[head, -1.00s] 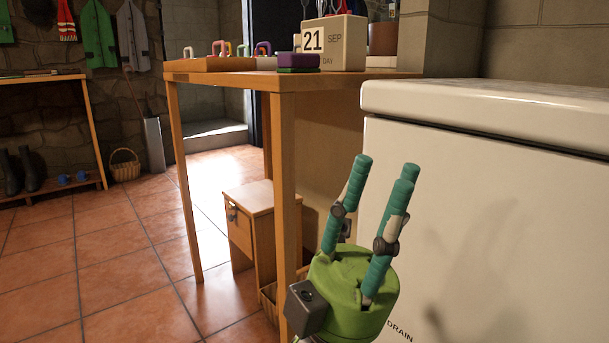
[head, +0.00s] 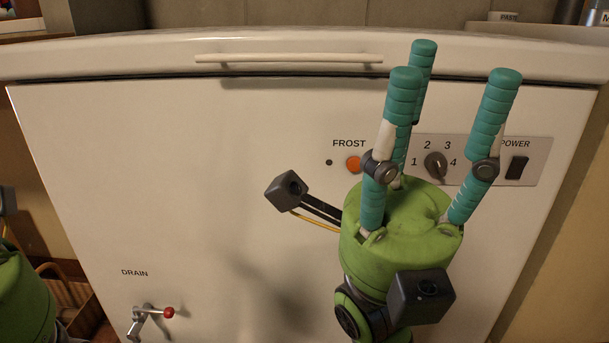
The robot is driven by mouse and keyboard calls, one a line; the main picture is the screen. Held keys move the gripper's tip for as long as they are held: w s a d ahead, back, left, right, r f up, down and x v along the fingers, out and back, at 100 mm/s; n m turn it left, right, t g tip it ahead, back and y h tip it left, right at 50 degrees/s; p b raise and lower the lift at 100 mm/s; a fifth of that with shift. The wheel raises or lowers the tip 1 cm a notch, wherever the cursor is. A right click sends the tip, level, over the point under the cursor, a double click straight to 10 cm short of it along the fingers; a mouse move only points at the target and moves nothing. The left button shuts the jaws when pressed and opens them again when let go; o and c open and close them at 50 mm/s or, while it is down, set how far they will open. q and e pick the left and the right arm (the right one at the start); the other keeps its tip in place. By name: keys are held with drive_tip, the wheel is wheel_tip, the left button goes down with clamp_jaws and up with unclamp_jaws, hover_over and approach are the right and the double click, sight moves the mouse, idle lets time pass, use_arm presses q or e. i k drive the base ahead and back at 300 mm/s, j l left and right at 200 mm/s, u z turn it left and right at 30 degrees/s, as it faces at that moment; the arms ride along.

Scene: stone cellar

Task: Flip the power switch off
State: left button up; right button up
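The power switch (head: 517,168) is a small black rocker under the word POWER, at the right end of the grey control panel (head: 540,150) on the white chest freezer (head: 200,150). Which way it is set is too small to tell. My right gripper (head: 450,80) is in front of the panel, fingers pointing up and spread apart, with nothing between them. Its right finger is just left of the switch and covers part of the panel. I cannot tell how far it is from the panel. Of my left gripper (head: 22,295), only a green part shows at the left edge; its fingers are not visible.
A lid handle (head: 288,59) runs along the top. A drain tap with a red knob (head: 168,312) sticks out at lower left. A basket (head: 70,285) stands beside the freezer.

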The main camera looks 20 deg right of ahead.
sight(516, 166)
drive_tip(key=k+l, duration=0.3)
drive_tip(key=l, duration=0.15)
drive_tip(key=k+l+z, duration=0.1)
drive_tip(key=k+l, duration=0.25)
drive_tip(key=l, duration=0.1)
